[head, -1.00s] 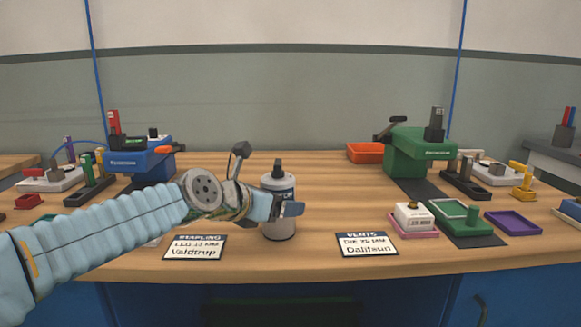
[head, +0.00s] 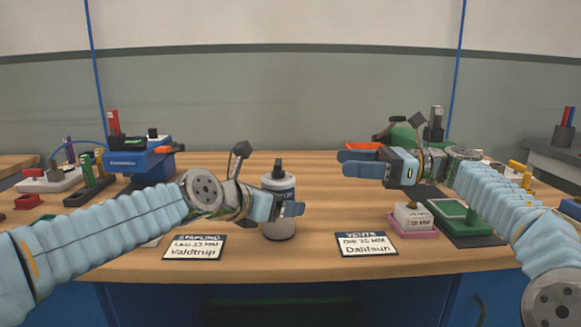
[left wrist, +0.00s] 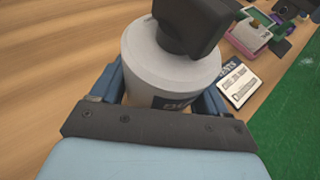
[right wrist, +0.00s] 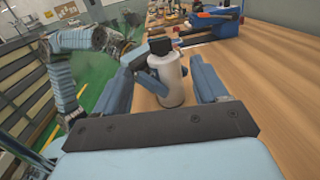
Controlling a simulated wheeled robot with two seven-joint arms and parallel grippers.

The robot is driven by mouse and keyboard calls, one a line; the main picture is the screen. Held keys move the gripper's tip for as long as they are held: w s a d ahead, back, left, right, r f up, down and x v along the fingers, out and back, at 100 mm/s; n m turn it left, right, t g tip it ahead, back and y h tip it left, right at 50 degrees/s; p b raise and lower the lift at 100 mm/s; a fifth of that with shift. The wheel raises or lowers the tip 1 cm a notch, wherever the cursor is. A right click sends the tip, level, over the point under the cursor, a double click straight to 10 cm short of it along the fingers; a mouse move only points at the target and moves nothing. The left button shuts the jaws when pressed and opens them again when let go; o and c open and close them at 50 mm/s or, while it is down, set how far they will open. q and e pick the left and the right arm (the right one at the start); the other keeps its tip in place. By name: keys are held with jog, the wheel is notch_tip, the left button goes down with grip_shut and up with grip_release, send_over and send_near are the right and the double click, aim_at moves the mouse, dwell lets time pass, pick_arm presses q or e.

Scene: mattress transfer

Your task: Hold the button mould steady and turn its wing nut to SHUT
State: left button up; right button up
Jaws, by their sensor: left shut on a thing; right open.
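A white cylinder (head: 278,228) with a dark label band and a black knob-like top stands upright near the front middle of the bench; I take it as the button mould. My left gripper (head: 285,208) is shut on its side. In the left wrist view the cylinder (left wrist: 142,68) sits between the fingers, with its black top (left wrist: 190,25) above. Any SHUT marking cannot be read. My right gripper (head: 347,163) is open and empty, to the right of the cylinder and higher. In the right wrist view the cylinder (right wrist: 172,90) appears beyond and between the open fingers.
A blue press (head: 140,158) stands back left. A green press (head: 400,138), partly hidden by my right arm, stands back right, near a green tray (head: 462,220). The bench between is clear.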

aim_at(291, 177)
jog(key=a, duration=1.2)
jog(key=shift+w+a+f, duration=0.1)
jog(key=shift+w+f, duration=0.3)
jog(key=c, duration=1.1)
jog(key=shift+o, duration=0.2)
